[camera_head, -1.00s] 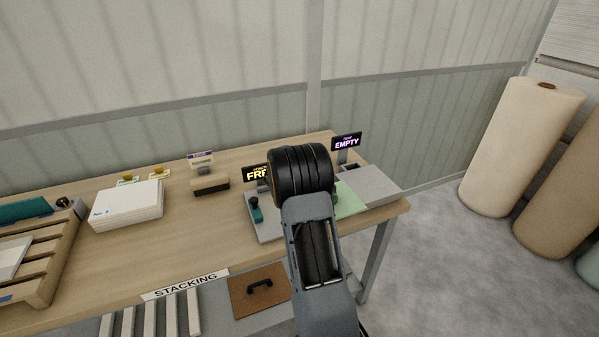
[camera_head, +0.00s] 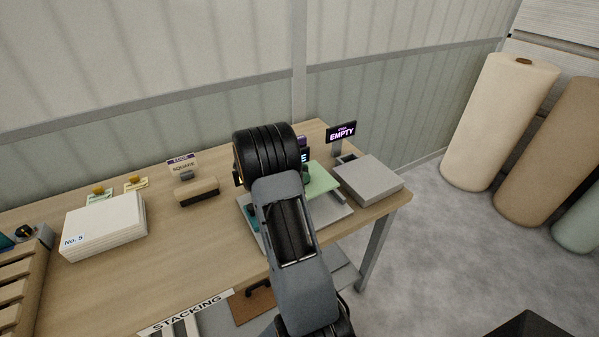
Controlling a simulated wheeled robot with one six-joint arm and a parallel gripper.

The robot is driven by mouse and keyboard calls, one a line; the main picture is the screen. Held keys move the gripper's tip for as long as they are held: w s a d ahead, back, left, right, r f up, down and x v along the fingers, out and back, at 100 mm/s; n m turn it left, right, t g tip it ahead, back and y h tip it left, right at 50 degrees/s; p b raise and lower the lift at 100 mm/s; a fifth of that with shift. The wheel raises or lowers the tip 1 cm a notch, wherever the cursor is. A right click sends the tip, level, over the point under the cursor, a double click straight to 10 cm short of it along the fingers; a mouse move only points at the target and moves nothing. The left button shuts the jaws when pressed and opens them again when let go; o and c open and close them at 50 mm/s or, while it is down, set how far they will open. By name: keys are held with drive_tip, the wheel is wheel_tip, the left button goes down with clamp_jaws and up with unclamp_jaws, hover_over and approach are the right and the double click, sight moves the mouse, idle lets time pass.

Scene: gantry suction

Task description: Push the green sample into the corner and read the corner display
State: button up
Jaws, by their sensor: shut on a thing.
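The green sample (camera_head: 322,180) is a pale green flat sheet on a grey board (camera_head: 336,213) at the right end of the bench. My arm covers its left part, so I cannot tell whether it touches a corner stop. A display (camera_head: 305,157) behind the sheet is mostly hidden by my arm. Only a cyan letter that looks like E shows. A second display (camera_head: 341,133) reads EMPTY in purple and stands behind a grey block. My gripper is hidden behind my own arm, over the left part of the board.
The grey block (camera_head: 368,181) sits right of the board near the bench's right end. A wooden block (camera_head: 198,192) and a card reading SQUARE (camera_head: 184,166) stand left of my arm. A white stack (camera_head: 103,228) lies further left. Rolls (camera_head: 497,122) stand on the floor at right.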

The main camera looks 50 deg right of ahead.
drive_tip(key=shift+w+a, duration=0.1)
drive_tip(key=shift+w, duration=0.05)
drive_tip(key=shift+f, duration=0.55)
drive_tip(key=shift+f+b, duration=1.4)
drive_tip(key=shift+f, duration=1)
drive_tip(key=shift+f, duration=0.55)
drive_tip(key=shift+w, duration=0.4)
drive_tip(key=shift+d, duration=0.45)
drive_tip(key=o, duration=1.1)
drive_tip(key=shift+s, duration=0.1)
